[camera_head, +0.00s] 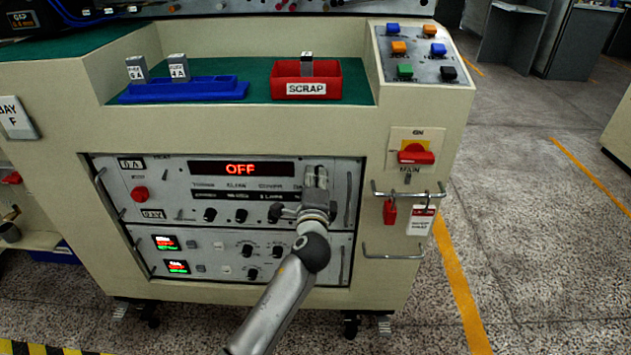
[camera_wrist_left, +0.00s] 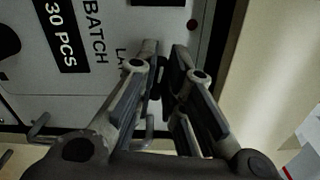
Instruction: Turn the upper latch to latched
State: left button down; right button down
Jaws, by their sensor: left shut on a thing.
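The upper unit (camera_head: 165,195) is a grey front panel in the cabinet, with a red display reading OFF (camera_head: 240,169). My left gripper (camera_head: 316,178) is at the right end of this panel. In the left wrist view its fingers (camera_wrist_left: 165,62) are nearly together, closed on a small dark part at the panel, which I take to be the upper latch (camera_wrist_left: 160,78). The fingers hide most of it, so I cannot tell its angle. A partly covered label starting "LA" (camera_wrist_left: 121,56) is beside it. My right gripper is not in view.
A lower unit (camera_head: 205,243) with knobs and two small displays sits beneath. To the right are the red main switch (camera_head: 416,154), metal rails, a red padlock (camera_head: 390,212) and a tag (camera_head: 420,221). A red scrap bin (camera_head: 327,82) and a blue tray (camera_head: 215,89) stand above.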

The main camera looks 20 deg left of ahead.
pick_arm(q)
jog(key=shift+f+n+b, duration=0.15)
jog(key=shift+n+b, duration=0.2)
jog(key=shift+n, duration=0.75)
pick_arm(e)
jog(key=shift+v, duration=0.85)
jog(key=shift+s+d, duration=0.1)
pick_arm(q)
jog(key=c, duration=1.5)
grip_release()
jog(key=v, duration=1.2)
